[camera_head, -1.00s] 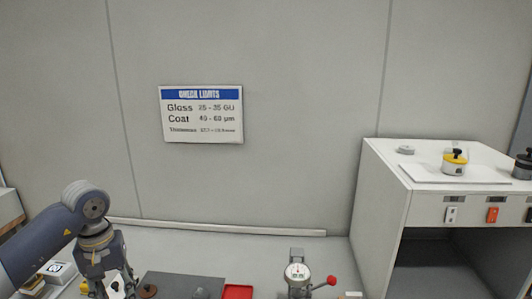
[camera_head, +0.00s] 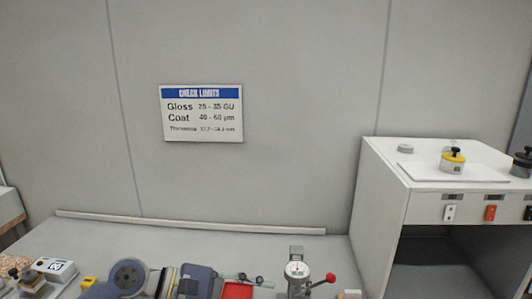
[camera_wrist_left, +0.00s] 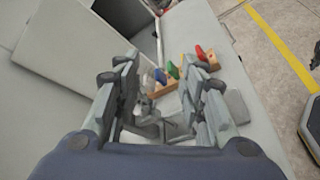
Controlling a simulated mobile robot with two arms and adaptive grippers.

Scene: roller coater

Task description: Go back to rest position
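My left arm shows low at the bottom of the head view, over the near part of the bench (camera_head: 85,238). Its gripper is mostly cut off or hidden there. In the left wrist view my left gripper (camera_wrist_left: 165,90) has its two fingers wide apart, with nothing visibly held between them. The bench top and a dial gauge stand (camera_head: 297,272) with a red-knobbed lever lie beyond the fingers. My right gripper is in neither view.
A red tray (camera_head: 237,291) and small tools lie at the bench front. A white instrument (camera_head: 55,268) stands at left. A white cabinet (camera_head: 385,190) with a yellow pot (camera_head: 453,163) stands at right. A limits sign (camera_head: 201,113) hangs behind.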

